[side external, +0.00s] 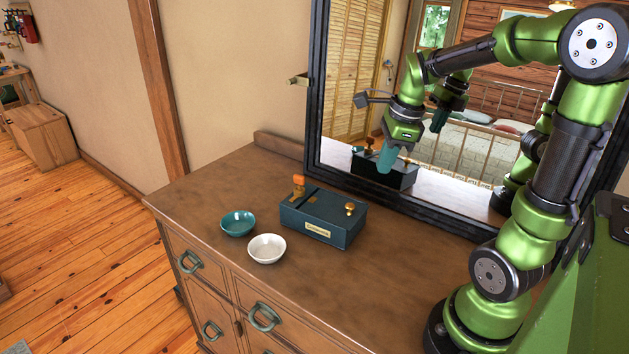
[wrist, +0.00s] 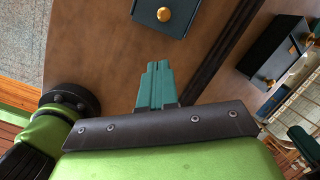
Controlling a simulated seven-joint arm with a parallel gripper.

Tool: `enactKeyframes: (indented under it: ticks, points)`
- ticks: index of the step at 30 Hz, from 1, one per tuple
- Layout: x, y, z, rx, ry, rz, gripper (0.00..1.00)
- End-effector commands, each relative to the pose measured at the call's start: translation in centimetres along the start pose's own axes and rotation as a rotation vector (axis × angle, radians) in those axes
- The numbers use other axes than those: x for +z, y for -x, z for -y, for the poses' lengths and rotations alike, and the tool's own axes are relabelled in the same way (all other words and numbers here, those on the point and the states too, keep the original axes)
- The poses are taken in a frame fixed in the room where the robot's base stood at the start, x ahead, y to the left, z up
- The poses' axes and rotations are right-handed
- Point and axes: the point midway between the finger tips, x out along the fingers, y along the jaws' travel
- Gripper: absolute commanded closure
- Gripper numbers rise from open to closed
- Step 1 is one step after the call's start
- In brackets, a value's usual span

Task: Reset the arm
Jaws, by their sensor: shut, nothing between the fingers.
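My gripper (side external: 387,160) is raised above the dresser top in the side view, in front of the mirror. Its teal fingers are together and hold nothing; they also show together in the wrist view (wrist: 156,75). A dark blue box (side external: 322,218) with an orange upright piece and a gold knob sits on the dresser, left of and below my gripper. Part of the box with its gold knob shows at the top of the wrist view (wrist: 163,14). My gripper is apart from it.
A teal bowl (side external: 238,223) and a white bowl (side external: 267,249) stand left of the box on the wooden dresser (side external: 200,190). A dark-framed mirror (side external: 315,80) stands behind, reflecting my arm and the box. The dresser top in front of the box looks clear.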

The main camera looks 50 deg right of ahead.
Motion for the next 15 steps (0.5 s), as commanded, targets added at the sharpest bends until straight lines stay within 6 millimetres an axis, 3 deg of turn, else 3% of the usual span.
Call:
enactKeyframes:
  ticks: [8,15]
  points:
    - [4.0,1.1,-5.3,-0.144,1.023,0.056,1.0]
    - [7.4,2.9,-12.6,-0.382,1.882,0.055,1.0]
